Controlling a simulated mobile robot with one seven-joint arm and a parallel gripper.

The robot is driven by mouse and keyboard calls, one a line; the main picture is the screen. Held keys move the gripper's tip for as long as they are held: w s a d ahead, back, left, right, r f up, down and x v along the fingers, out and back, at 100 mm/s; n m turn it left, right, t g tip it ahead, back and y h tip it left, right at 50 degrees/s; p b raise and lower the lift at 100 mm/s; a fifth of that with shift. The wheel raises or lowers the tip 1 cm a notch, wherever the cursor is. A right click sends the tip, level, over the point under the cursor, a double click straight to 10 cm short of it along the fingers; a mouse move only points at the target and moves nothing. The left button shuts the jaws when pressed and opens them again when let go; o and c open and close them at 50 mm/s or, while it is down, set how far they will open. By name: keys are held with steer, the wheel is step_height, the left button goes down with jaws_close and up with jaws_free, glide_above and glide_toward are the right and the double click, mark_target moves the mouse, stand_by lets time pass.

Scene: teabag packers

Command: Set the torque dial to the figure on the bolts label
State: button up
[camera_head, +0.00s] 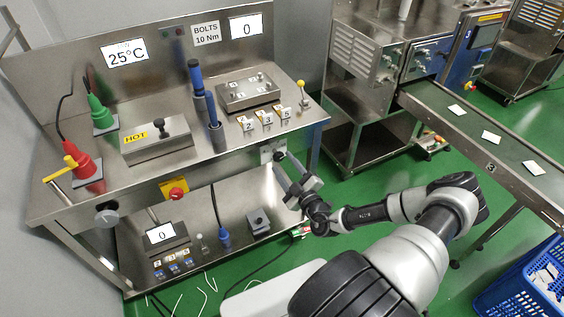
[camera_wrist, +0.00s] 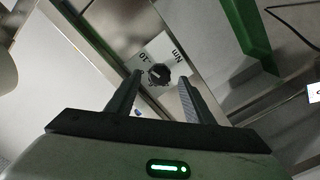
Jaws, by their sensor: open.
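The bolts label (camera_head: 206,33) on the bench's back panel reads "BOLTS 10 Nm". The torque dial (camera_head: 279,156) is a small black knob on a pale plate at the right end of the bench's front edge. In the wrist view the dial (camera_wrist: 158,75) shows a light pointer mark, with "10" and "Nm" printed on its plate. The pointer's exact setting is too small to read. My gripper (camera_head: 291,169) is open just in front of the dial. In the wrist view my fingertips (camera_wrist: 161,82) appear on either side of the knob; contact cannot be told.
The steel bench (camera_head: 80,205) holds a red iron (camera_head: 82,160), a green iron (camera_head: 101,115), a HOT block (camera_head: 158,145) and blue drivers (camera_head: 197,80). A display (camera_head: 246,26) reads 0. A lower shelf (camera_head: 205,190) lies below the dial. A conveyor (camera_head: 480,130) stands right.

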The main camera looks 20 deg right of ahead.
steer(key=s+p, duration=0.1)
steer(key=s, duration=1.4)
steer(key=shift+d, duration=0.25)
